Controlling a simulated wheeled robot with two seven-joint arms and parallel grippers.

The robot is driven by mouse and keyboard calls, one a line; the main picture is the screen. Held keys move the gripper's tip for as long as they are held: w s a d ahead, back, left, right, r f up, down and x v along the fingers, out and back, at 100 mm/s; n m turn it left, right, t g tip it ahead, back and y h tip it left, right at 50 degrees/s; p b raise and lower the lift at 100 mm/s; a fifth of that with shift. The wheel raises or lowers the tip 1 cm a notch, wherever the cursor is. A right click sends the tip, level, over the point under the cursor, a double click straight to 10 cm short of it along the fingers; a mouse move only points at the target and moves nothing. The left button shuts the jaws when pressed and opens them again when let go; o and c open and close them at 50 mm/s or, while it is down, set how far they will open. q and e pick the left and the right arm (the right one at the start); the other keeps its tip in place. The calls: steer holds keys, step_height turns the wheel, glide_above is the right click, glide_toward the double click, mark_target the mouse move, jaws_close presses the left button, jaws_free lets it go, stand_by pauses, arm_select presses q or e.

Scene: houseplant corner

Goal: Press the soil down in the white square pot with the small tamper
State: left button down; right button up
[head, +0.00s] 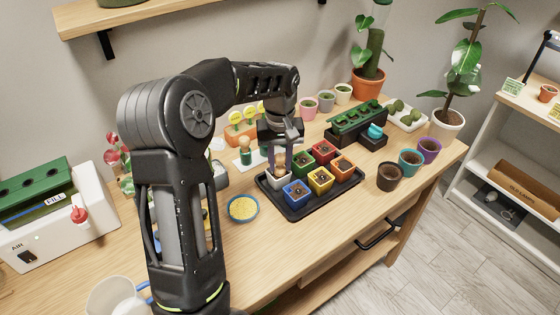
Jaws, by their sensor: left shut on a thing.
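The white square pot (279,182) stands at the left corner of the black tray (312,206). My left gripper (280,152) is directly above this pot, shut on the small tamper (279,163), of which a pale wooden part shows between the fingers. The tamper points down at the pot's opening. I cannot tell whether its lower end touches the soil, as the gripper and the pot's rim hide it. My right gripper is not in view.
Green, red, blue, yellow and orange square pots (320,179) fill the tray close by. A green-handled tool (245,151) stands on a white base left of the gripper. A blue bowl of yellow grains (242,209) sits nearby. Round pots (390,177) stand at right.

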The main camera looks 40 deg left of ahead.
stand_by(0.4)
arm_select(q)
steer(key=shift+r+p, duration=2.7)
steer(key=shift+r, duration=0.8)
